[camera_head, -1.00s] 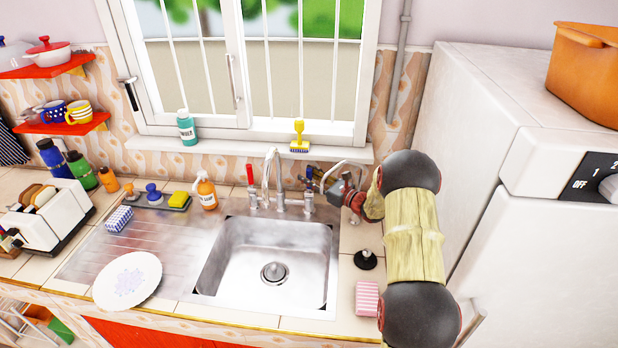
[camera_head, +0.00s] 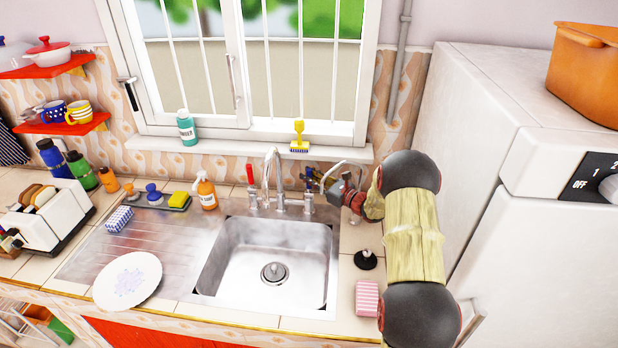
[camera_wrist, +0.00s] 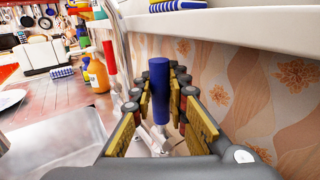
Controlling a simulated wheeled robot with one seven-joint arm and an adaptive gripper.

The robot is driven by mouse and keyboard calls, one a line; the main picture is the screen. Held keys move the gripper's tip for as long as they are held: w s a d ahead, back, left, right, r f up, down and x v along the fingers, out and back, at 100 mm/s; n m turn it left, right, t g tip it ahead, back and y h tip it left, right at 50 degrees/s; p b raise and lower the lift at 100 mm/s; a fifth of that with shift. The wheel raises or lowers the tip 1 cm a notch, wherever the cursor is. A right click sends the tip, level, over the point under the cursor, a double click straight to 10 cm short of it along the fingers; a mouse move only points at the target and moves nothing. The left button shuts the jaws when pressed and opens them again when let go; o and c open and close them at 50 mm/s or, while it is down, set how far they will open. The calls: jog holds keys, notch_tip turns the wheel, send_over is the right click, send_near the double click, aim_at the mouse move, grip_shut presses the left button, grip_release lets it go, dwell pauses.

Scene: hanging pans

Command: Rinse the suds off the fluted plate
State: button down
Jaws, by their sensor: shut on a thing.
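The white plate (camera_head: 110,287) lies on the draining board at the front left, partly over the counter edge, with pale bluish suds on its middle. The steel sink (camera_head: 238,277) is empty, with a drain at its bottom. The tap (camera_head: 268,168) stands behind it, with a red handle (camera_head: 250,173) on the left and a blue handle on the right. My gripper (camera_head: 312,178) is at the blue handle, which stands upright between its fingers in the wrist view (camera_wrist: 159,85). It is shut on that handle. I see no water stream from the spout.
The windowsill (camera_head: 230,148) overhangs behind my gripper.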

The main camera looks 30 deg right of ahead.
jog(key=shift+s+f+b, duration=0.1)
jog(key=shift+b, duration=0.2)
jog(key=shift+s+a+f+n+t+b, duration=0.25)
jog(key=shift+n+b, duration=0.25)
jog(key=shift+b, duration=0.6)
jog(key=n+b, duration=0.1)
jog(key=s+n+t+y+b, duration=0.1)
jog(key=b, duration=0.1)
jog(key=shift+s+a+r, duration=0.1)
jog(key=shift+s+a, duration=0.05)
jog(key=shift+a, duration=0.25)
jog(key=c, duration=1.7)
grip_release()
jog(key=shift+c, duration=0.2)
jog(key=v, duration=1.2)
